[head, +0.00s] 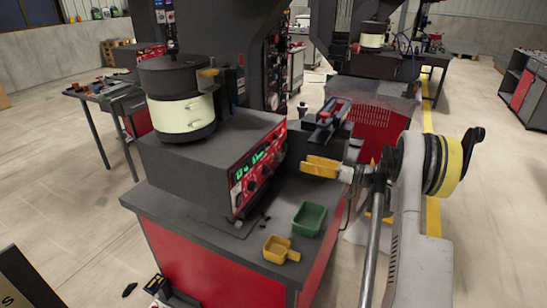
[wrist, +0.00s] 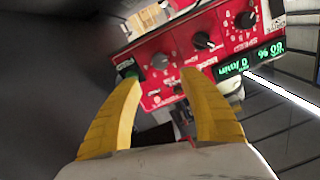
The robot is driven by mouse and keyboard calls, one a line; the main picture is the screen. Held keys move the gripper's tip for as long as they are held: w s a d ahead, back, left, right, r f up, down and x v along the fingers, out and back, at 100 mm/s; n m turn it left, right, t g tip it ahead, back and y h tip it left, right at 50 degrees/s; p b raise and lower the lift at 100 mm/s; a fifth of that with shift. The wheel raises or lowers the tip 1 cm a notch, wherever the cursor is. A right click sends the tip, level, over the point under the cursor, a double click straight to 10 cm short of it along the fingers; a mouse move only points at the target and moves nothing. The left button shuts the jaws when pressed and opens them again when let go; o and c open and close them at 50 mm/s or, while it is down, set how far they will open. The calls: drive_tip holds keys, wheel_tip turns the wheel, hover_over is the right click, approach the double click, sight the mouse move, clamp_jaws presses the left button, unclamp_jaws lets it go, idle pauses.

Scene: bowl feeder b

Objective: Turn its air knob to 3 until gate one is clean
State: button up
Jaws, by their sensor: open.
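The feeder's red control panel (head: 258,162) is on the front of the dark machine housing, with green displays and several knobs. A green display (wrist: 233,68) seems to read 0 l/min. The knob labels are too blurred to tell which is the air knob. My gripper (head: 307,165) has yellow fingers and is right of the panel, apart from it. In the wrist view my gripper (wrist: 160,77) is open and empty, fingertips below the grey knob. Gate one cannot be identified.
The round feeder bowl (head: 183,112) stands on the housing. A dark track unit (head: 326,120) sits behind my gripper. A green bin (head: 309,219) and a yellow scoop (head: 279,249) lie on the bench top below.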

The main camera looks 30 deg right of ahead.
sight(282, 157)
drive_tip(key=b+x, duration=0.2)
drive_tip(key=x, duration=0.7)
drive_tip(key=shift+w+a+b, duration=0.15)
drive_tip(key=shift+a+b, duration=0.05)
drive_tip(key=shift+b, duration=0.1)
clamp_jaws()
